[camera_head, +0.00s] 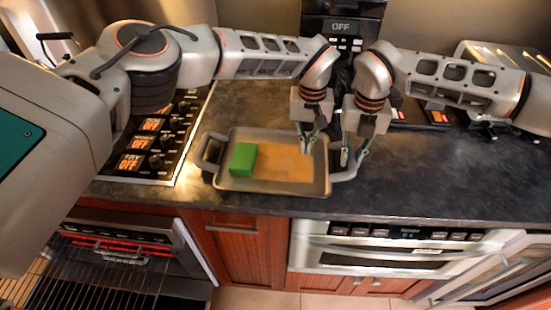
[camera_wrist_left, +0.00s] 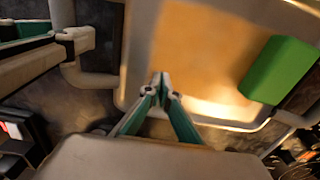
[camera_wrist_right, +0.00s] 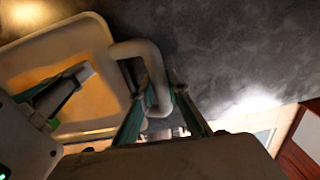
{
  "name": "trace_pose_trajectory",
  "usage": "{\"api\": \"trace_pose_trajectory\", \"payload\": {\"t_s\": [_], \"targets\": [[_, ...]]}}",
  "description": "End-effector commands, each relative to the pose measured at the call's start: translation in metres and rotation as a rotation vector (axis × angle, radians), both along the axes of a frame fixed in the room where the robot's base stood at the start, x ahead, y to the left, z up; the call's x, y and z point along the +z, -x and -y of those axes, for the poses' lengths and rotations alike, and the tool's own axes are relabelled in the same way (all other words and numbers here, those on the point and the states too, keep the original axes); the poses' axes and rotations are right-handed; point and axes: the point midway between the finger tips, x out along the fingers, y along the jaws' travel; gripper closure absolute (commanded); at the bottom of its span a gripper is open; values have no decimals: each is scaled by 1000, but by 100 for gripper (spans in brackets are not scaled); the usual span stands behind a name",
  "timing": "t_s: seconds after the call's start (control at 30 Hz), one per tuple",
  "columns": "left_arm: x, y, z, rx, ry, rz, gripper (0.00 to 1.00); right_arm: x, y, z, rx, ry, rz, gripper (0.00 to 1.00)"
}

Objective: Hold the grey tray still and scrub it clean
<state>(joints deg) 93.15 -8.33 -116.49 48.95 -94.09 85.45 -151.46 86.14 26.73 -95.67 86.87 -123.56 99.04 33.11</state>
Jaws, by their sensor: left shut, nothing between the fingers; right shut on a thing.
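The grey tray (camera_head: 276,189) lies on the dark countertop with an orange-brown patch (camera_head: 287,163) over much of its floor. A green block-shaped sponge (camera_head: 243,159) rests in the tray's left part; it also shows in the left wrist view (camera_wrist_left: 282,70). My left gripper (camera_head: 308,150) is shut and empty over the tray's right part, apart from the sponge. Its fingertips (camera_wrist_left: 161,84) show over the orange-brown area in the left wrist view. My right gripper (camera_head: 350,164) is shut on the tray's right handle, which shows between its fingers in the right wrist view (camera_wrist_right: 153,68).
A cooktop panel with knobs (camera_head: 150,150) lies left of the tray. An appliance with an OFF display (camera_head: 341,28) stands behind my grippers. The counter right of the tray (camera_head: 440,175) is clear. An open oven (camera_head: 120,250) is below left.

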Motion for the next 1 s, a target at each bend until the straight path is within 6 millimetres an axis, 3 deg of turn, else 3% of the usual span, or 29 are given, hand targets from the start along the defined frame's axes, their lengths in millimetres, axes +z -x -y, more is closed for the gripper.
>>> {"api": "trace_pose_trajectory", "payload": {"t_s": [0.53,1.0], "targets": [[-3,2,-1,-1,-4,-6,85,2,-2,-1,-3,-3,5,100],[11,1,-1,-1,-3,-2,85,2,-2,0,-3,-2,4,100]]}}
